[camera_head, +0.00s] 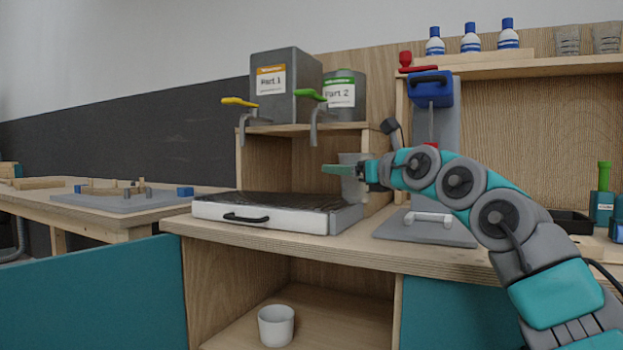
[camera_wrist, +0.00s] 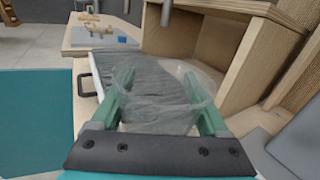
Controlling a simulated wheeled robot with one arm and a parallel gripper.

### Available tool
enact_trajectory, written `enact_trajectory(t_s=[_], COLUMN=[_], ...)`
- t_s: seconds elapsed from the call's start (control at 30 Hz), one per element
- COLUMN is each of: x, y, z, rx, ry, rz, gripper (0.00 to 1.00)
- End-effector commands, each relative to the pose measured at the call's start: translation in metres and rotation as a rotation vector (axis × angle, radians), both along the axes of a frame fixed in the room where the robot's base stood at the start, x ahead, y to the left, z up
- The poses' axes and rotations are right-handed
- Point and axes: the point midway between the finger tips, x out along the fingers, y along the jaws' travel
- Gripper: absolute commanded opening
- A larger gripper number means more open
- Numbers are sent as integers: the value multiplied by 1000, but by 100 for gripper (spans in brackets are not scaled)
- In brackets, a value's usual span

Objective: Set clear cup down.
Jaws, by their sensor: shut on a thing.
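A clear cup (camera_head: 352,187) is held upright by my gripper (camera_head: 345,170) at the right end of the drip tray. In the wrist view the cup (camera_wrist: 160,115) sits between the two green fingers of my gripper (camera_wrist: 160,100), which are shut on its sides. The white-sided tray (camera_head: 275,222) with a dark ribbed top lies on the wooden counter; it also shows in the wrist view (camera_wrist: 88,95) beyond the cup. I cannot tell whether the cup's base touches the surface below.
Two grey dispensers, Part 1 (camera_head: 296,75) and Part 2 (camera_head: 349,100), stand on a shelf with taps over the tray. A grey stand with a blue head (camera_head: 430,90) is to the right. A white cup (camera_head: 276,326) stands in the lower compartment.

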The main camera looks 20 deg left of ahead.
Motion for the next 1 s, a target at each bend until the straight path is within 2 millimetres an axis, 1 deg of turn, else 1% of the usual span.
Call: enact_trajectory(t_s=[0.03,0.2,0.43,0.87,1.0], x=[3,18,32,62,70], y=[8,25,51,93,101], z=[3,3,3,2,3], rx=[1,4,0,1,4], ry=[5,6,5,5,4], rz=[4,2,5,3,1], gripper=[47,47,47,47,47])
